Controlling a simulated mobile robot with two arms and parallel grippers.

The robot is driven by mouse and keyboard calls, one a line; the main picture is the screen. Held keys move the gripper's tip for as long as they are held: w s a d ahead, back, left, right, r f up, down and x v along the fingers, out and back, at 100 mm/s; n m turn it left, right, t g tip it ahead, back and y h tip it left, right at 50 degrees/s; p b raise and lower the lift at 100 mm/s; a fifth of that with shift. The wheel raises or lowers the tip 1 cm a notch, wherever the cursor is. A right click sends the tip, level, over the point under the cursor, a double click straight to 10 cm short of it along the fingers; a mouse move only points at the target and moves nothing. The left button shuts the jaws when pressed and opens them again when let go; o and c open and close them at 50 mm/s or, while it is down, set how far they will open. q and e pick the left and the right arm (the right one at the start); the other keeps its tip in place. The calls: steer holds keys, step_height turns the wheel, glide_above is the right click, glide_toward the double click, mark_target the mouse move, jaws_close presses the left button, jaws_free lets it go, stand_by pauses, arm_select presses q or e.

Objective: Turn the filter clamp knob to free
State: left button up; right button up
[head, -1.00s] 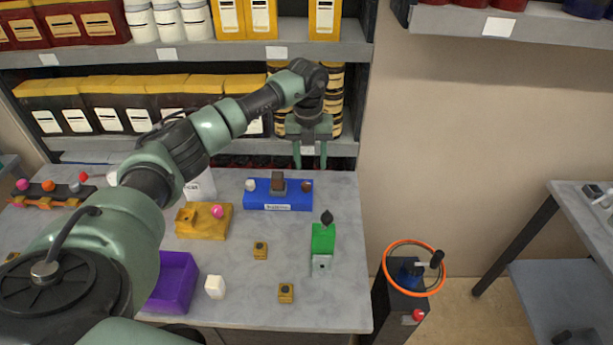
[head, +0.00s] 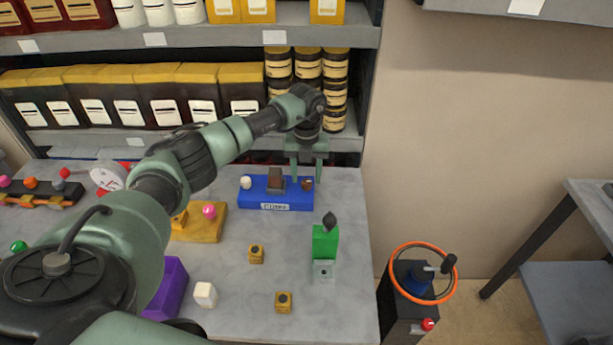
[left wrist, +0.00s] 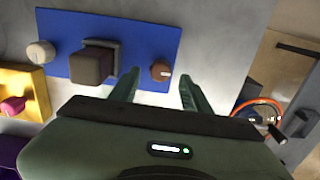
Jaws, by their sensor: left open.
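A blue panel (head: 262,201) with a label on its front lies at the back of the grey table. On it are a white knob (head: 246,182), a brown block (head: 276,180) and a round brown knob (head: 307,184) at the right end. The brown knob (left wrist: 161,71) has a pale mark on its face in the left wrist view. I cannot read which knob is the filter clamp knob. My left gripper (head: 306,178) is open and points down at the brown knob. Its fingertips (left wrist: 158,78) appear on either side of the knob; contact is not visible. My right gripper is out of view.
A yellow block with a pink knob (head: 209,210) and a green block with a dark knob (head: 325,242) stand nearby. Small yellow blocks, a white block (head: 205,294) and a purple bin (head: 170,290) are nearer. A loaded shelf (head: 200,43) rises behind.

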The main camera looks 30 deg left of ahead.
arm_select(q)
steer(key=shift+w+f, duration=0.1)
steer(key=shift+f, duration=1.05)
jaws_close()
steer(key=shift+m+b, duration=0.3)
steer(key=shift+m, duration=0.1)
steer(key=shift+a+f+m+b, duration=0.1)
steer(key=shift+m+b, duration=0.7)
steer(key=shift+m, duration=0.3)
steer(key=m+b, duration=0.3)
steer(key=m, duration=0.2)
steer(key=m+b, duration=0.3)
steer(key=m, duration=0.2)
steer(key=shift+m, duration=0.4)
steer(key=m+b, duration=0.1)
steer(key=m, duration=0.3)
steer(key=shift+r, duration=0.2)
steer(key=shift+m+b, duration=0.3)
